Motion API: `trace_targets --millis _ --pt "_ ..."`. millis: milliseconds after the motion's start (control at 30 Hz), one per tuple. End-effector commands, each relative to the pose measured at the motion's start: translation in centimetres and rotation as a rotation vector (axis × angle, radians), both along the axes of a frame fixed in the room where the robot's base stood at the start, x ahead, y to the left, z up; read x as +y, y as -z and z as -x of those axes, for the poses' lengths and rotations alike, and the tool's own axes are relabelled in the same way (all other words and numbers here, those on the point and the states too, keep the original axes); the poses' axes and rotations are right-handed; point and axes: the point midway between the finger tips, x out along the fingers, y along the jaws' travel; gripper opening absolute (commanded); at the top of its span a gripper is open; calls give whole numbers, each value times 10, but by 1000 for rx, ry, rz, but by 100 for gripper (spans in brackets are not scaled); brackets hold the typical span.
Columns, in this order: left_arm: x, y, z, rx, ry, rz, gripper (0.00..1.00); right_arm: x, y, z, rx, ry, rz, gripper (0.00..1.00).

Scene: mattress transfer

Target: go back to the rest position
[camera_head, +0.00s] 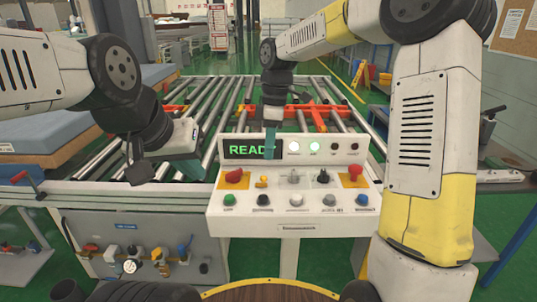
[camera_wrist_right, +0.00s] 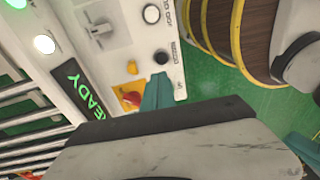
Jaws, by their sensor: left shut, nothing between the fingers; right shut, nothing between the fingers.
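My left gripper (camera_head: 188,170) hangs at the left of the control panel, above the near edge of the roller table. Its fingers are seen partly and look shut and empty. My right gripper (camera_head: 270,142) points down over the panel's upper display strip, in front of the right end of the green lettering. Its teal fingers are shut with nothing between them; they also show in the right wrist view (camera_wrist_right: 158,92), over the panel. The control panel (camera_head: 294,226) is white, with several knobs and buttons and a display (camera_head: 246,149) lit in green. I cannot tell whether the right fingertips touch it.
The roller conveyor (camera_head: 205,105) with orange fittings (camera_head: 330,125) lies behind the panel. Blue mattresses (camera_head: 50,142) are stacked at the left. A grey cabinet (camera_head: 140,245) with valves stands below left. Green floor (camera_head: 345,250) shows around the panel's base.

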Motion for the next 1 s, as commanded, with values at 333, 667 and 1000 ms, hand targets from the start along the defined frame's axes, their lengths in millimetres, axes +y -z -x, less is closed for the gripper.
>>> trace_targets --millis 333,667,1000 --pt "0 0 0 0 0 0 0 -1 -2 1 -3 7 2 0" --pt "0 0 0 0 0 0 0 -51 -49 53 -144 408 28 0" --pt "0 0 0 0 0 0 0 -117 -79 145 -291 1063 -156 0"
